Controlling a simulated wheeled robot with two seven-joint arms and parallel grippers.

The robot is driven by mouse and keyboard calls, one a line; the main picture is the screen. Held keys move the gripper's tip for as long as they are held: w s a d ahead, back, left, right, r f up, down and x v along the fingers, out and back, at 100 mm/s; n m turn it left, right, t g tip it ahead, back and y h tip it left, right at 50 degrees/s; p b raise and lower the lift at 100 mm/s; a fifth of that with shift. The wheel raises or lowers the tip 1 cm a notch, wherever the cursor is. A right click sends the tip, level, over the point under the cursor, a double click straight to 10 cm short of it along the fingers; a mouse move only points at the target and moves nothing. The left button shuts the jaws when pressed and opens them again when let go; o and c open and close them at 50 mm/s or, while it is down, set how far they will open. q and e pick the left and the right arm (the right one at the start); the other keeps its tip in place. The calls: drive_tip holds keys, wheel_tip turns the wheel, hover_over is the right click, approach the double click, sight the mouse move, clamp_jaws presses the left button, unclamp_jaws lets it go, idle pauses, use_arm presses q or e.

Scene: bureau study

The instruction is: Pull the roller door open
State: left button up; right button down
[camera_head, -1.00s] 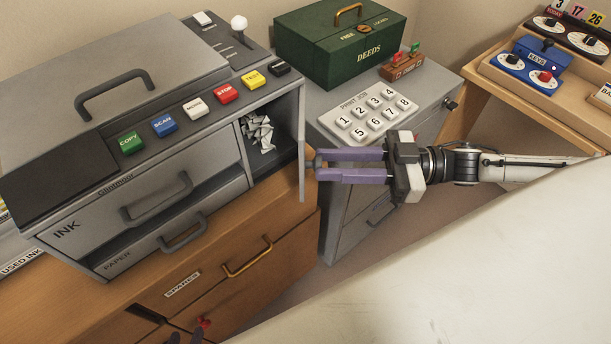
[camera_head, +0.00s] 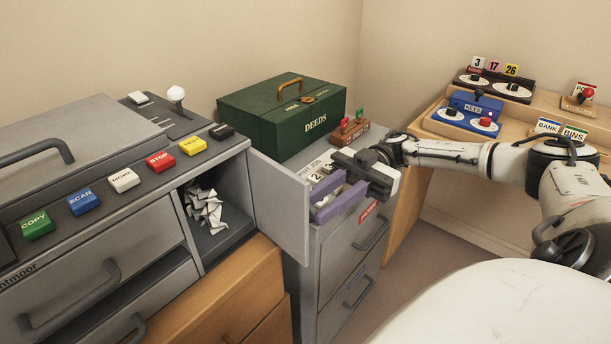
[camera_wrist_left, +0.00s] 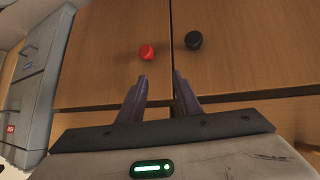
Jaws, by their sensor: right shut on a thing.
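The roller door (camera_head: 280,205) is a flat grey panel on the right side of the grey copier. It stands swung out, and the compartment (camera_head: 222,235) beside it is open, with crumpled white paper (camera_head: 204,208) inside. My right gripper (camera_head: 318,212) is at the door's outer face, its purple fingers shut on the door's knob, which the panel hides. My left gripper (camera_wrist_left: 160,90) shows only in the left wrist view. Its fingers are apart and empty, in front of wooden fronts with a red knob (camera_wrist_left: 147,52) and a black knob (camera_wrist_left: 193,40).
A grey cabinet (camera_head: 345,265) with a number keypad stands close under my right gripper. A green deeds box (camera_head: 285,115) sits behind it. A wooden desk (camera_head: 440,115) with control boxes is at the right. Copier buttons (camera_head: 122,179) line the top at left.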

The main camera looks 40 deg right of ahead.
drive_tip(key=shift+f, duration=0.1)
idle(0.3)
drive_tip(key=c, duration=1.5)
unclamp_jaws()
use_arm(q)
drive_tip(key=shift+s+f, duration=0.1)
use_arm(e)
drive_tip(key=shift+o, duration=0.2)
use_arm(q)
drive_tip(key=shift+h, duration=0.5)
drive_tip(key=f+b, duration=0.1)
drive_tip(key=b, duration=0.2)
drive_tip(key=w+d+f+b, duration=0.1)
drive_tip(key=b, duration=0.1)
drive_tip(key=d+f+b, duration=0.1)
drive_tip(key=f+b, duration=0.1)
drive_tip(key=b, duration=0.1)
drive_tip(key=shift+w+d+b, duration=0.2)
drive_tip(key=shift+d+b, duration=0.05)
drive_tip(key=shift+b, duration=0.05)
use_arm(e)
drive_tip(key=d, duration=1)
drive_tip(key=shift+d, duration=0.2)
drive_tip(key=shift+w, duration=0.1)
